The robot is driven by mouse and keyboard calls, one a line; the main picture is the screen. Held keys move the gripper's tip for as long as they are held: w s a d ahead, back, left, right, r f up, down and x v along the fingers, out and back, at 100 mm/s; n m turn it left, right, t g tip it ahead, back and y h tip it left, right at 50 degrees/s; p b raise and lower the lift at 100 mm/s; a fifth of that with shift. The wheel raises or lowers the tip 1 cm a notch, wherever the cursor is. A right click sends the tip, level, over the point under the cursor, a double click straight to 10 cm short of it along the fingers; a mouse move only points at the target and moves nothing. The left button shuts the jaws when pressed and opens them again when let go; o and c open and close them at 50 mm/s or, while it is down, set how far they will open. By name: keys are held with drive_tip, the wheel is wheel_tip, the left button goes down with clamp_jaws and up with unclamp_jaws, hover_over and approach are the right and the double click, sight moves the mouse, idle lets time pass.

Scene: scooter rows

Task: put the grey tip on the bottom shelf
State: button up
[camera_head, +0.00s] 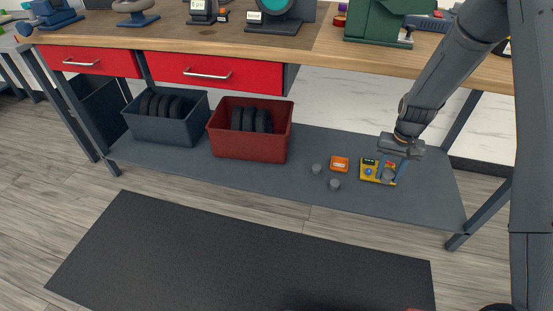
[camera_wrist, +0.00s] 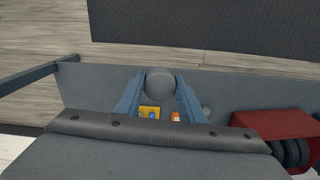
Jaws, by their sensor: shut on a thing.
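My gripper (camera_head: 390,172) reaches down over the right part of the bottom shelf (camera_head: 425,208). It is shut on a grey tip (camera_head: 387,176), a small rounded piece. In the wrist view the grey tip (camera_wrist: 160,84) sits between the two blue fingers of my gripper (camera_wrist: 160,92). The tip overlaps the yellow item (camera_head: 368,172) in the head view; whether it touches the shelf I cannot tell. Two similar grey pieces stand on the shelf to the left, one farther back (camera_head: 317,168) and one nearer (camera_head: 335,184).
An orange box (camera_head: 340,163) lies left of the yellow item. A red bin (camera_head: 248,152) and a dark grey bin (camera_head: 165,128), both holding black tyres, stand on the shelf's left. The shelf's front right is clear. The workbench top (camera_head: 330,52) overhangs the shelf.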

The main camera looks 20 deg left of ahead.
drive_tip(key=m+b, duration=0.1)
drive_tip(key=b, duration=2.4)
hover_over(363, 197)
wheel_tip(363, 197, down, 22)
drive_tip(key=shift+f, duration=0.2)
drive_tip(key=shift+p, duration=0.3)
wheel_tip(363, 197, down, 10)
drive_tip(key=b, duration=0.4)
drive_tip(key=o, duration=1)
drive_tip(key=shift+f, duration=0.1)
